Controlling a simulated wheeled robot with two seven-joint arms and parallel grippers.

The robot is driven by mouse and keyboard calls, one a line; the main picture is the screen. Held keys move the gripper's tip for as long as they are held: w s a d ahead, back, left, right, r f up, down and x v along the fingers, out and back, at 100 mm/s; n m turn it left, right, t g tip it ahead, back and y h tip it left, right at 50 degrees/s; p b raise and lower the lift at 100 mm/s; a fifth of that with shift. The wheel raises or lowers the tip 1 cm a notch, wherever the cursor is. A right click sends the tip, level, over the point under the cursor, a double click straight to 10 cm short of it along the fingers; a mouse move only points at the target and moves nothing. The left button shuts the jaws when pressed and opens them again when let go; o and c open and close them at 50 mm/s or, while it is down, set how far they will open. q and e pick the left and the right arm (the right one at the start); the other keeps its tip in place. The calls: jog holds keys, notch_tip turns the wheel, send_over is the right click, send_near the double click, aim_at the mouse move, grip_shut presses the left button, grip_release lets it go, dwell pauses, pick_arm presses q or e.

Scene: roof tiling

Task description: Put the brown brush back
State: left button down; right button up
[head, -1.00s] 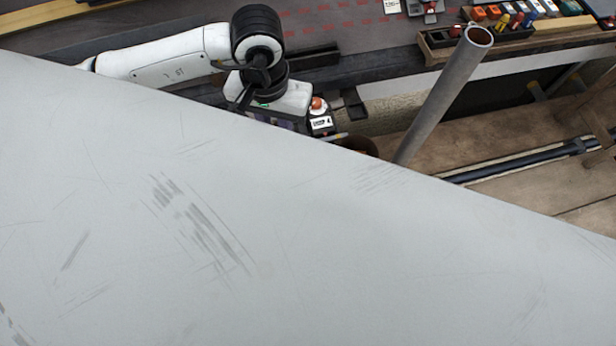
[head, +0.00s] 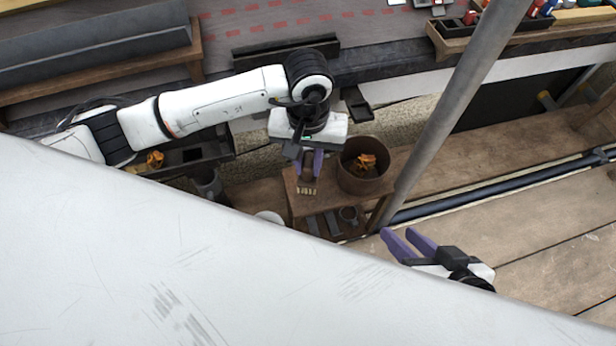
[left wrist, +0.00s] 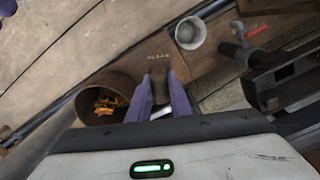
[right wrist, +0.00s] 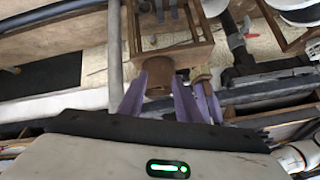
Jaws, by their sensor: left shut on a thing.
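My left gripper (head: 311,165) is shut on the brown brush, with purple fingers pointing down. The brush's pale tufts (head: 306,189) show just beyond the fingertips, over or on a small wooden stand (head: 293,205); I cannot tell if they touch. In the left wrist view the brush (left wrist: 158,62) is between the fingertips (left wrist: 160,82), its brown body blending with the wood. It also shows in the right wrist view (right wrist: 201,75). My right gripper (head: 408,238) is open and empty, to the right of the stand. Its fingers (right wrist: 157,90) are spread in the right wrist view.
A brown bucket (head: 350,180) with orange cloth-like pieces (head: 364,162) stands right of the brush. A grey pole (head: 440,135) rises beyond it. A large pale panel (head: 120,250) covers the near left. A workbench with a tool tray (head: 447,47) lies at the back.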

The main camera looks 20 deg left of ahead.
aim_at(308, 175)
pick_arm(q)
notch_tip(308, 175, down, 4)
jog(key=shift+f+b, duration=0.1)
jog(key=shift+b, duration=0.55)
pick_arm(e)
jog(key=shift+w+a+r+t+y, duration=0.15)
jog(key=shift+a+r+t+y, duration=0.2)
jog(key=shift+r, duration=0.3)
jog(key=shift+f, duration=0.1)
pick_arm(q)
jog(key=c, duration=1.6)
grip_release()
jog(key=shift+f, duration=0.1)
pick_arm(e)
jog(key=shift+a+r, duration=0.15)
jog(key=shift+r, duration=0.05)
